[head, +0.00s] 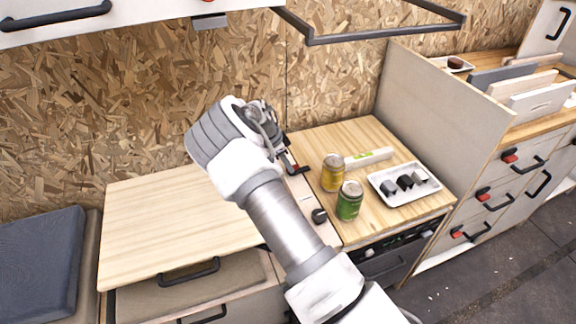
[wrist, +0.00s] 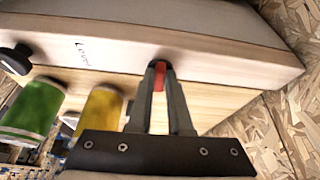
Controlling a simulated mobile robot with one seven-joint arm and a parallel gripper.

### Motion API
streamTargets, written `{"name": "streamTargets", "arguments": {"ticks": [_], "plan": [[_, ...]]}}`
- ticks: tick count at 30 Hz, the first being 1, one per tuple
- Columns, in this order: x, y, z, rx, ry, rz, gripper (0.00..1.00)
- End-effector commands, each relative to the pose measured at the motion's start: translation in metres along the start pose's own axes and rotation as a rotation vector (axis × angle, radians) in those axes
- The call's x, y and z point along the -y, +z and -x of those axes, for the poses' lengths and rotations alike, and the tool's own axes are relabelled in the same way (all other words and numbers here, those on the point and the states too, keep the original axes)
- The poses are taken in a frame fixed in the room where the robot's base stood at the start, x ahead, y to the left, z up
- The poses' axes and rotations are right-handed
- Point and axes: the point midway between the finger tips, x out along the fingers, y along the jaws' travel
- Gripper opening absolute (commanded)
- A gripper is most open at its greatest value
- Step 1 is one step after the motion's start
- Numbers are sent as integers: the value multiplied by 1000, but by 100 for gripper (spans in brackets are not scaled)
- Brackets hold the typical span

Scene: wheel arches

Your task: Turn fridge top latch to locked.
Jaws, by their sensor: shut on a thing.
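The fridge top latch, a small part with a red piece (wrist: 159,78), shows between my fingertips in the wrist view. It sits at the edge of a pale panel (wrist: 215,57). My gripper (wrist: 160,68) is shut on it; the fingers hide most of its body, so its exact turn angle is unclear. In the head view my gripper (head: 295,170) reaches down to the strip between the two wooden tops, with some red showing at its tips. Small dark lettering (wrist: 84,54) on the panel is too blurred to read surely.
A black knob (head: 319,215) is on the strip. A yellow can (head: 332,173), a green can (head: 349,200) and a white tray (head: 385,188) stand on the right top. The left wooden top (head: 160,225) is bare. A dark rail (head: 385,35) hangs above.

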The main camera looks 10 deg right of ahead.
Motion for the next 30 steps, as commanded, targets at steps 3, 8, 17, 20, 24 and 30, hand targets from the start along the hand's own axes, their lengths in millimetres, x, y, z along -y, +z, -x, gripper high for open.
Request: {"name": "streamTargets", "arguments": {"ticks": [3, 8, 17, 20, 24, 30], "plan": [[0, 2, -1, 3, 15, -32, 0], [1, 2, -1, 3, 24, -54, 0], [0, 2, -1, 4, 26, -60, 0], [0, 2, -1, 4, 26, -60, 0], [1, 2, -1, 4, 26, -59, 39], [1, 1, 0, 2, 25, -59, 48]]}}
